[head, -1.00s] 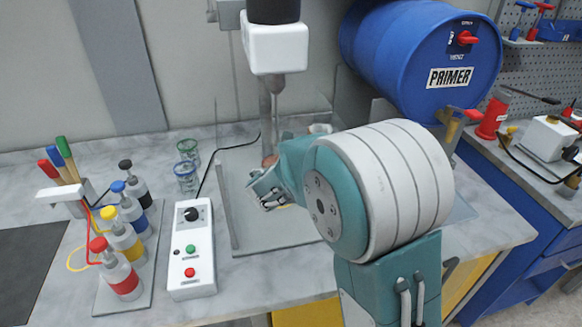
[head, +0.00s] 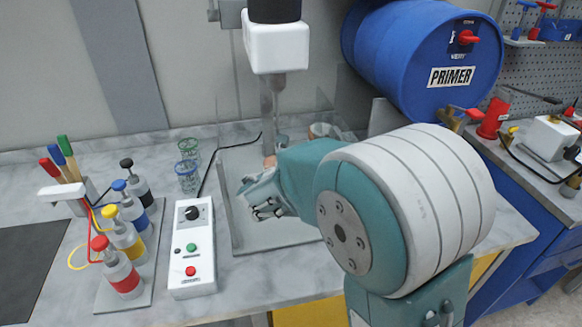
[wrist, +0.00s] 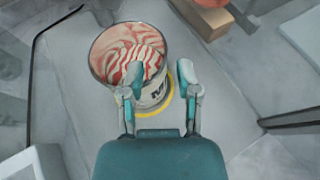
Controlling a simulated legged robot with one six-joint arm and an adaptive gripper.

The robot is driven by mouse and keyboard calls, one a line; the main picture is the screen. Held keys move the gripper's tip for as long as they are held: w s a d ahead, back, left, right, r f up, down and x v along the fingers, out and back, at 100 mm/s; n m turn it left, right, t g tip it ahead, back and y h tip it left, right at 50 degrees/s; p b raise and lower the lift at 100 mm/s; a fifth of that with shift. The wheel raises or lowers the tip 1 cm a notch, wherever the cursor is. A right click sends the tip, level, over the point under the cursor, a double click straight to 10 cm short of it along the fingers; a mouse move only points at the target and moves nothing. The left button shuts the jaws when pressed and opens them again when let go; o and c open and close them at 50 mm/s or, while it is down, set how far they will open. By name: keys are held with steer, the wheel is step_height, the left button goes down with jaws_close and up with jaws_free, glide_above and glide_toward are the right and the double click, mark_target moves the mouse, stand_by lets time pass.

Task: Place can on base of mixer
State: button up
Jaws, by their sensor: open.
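The can (wrist: 112,52) is open at the top and shows red and white swirled paint, with part of a white label on its side. In the wrist view it stands on the grey mixer base (wrist: 75,105), partly over a yellow ring (wrist: 170,108). My gripper (wrist: 161,72) is open. Its left finger overlaps the can's right part in the picture and its right finger is to the right of the can; I cannot tell if they touch. In the head view my gripper (head: 266,207) is low over the mixer base (head: 262,236), below the mixer (head: 277,48). The can is hidden there.
A control box (head: 192,247) and several coloured bottles (head: 122,270) stand left of the base. Two glass cups (head: 187,172) are behind. A blue primer drum (head: 420,50) is at the back right. A brown block (wrist: 203,18) lies beyond the can.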

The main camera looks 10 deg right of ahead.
steer(key=v, duration=0.6)
steer(key=s+d+r+m+g, duration=0.3)
steer(key=s+d+m+g, duration=0.45)
steer(key=s+m, duration=0.75)
steer(key=s+a+m+y, duration=0.1)
steer(key=s+m+y, duration=0.2)
steer(key=s+m, duration=0.2)
steer(key=s+a+r+m+t+y, duration=0.1)
steer(key=s+m+y, duration=0.2)
steer(key=s+m, duration=0.3)
steer(key=m, duration=0.4)
steer(key=shift+a, duration=0.3)
steer(key=shift+w, duration=0.1)
